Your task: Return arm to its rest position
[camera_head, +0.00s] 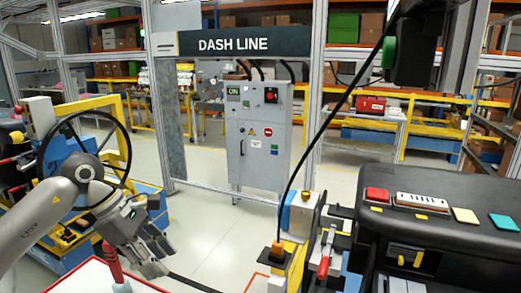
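My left arm (38,222), light grey, comes in from the left edge. My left gripper (152,262) is low at the left, pointing down and right, beside a red-handled tool (112,262). Its fingertips sit close together in the picture; I cannot tell whether they are open or shut, and no held object is clear. The black dashboard module (450,245) is at the right, well apart from the gripper. It carries a red block (377,195), a white strip (422,202), and yellow and teal squares. My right gripper does not show.
A steering wheel (122,145) stands behind my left arm. A black cable (318,135) runs from the upper right to an orange plug (277,250) on a fixture. A grey cabinet (262,165) stands under the DASH LINE sign. The floor (210,225) between is clear.

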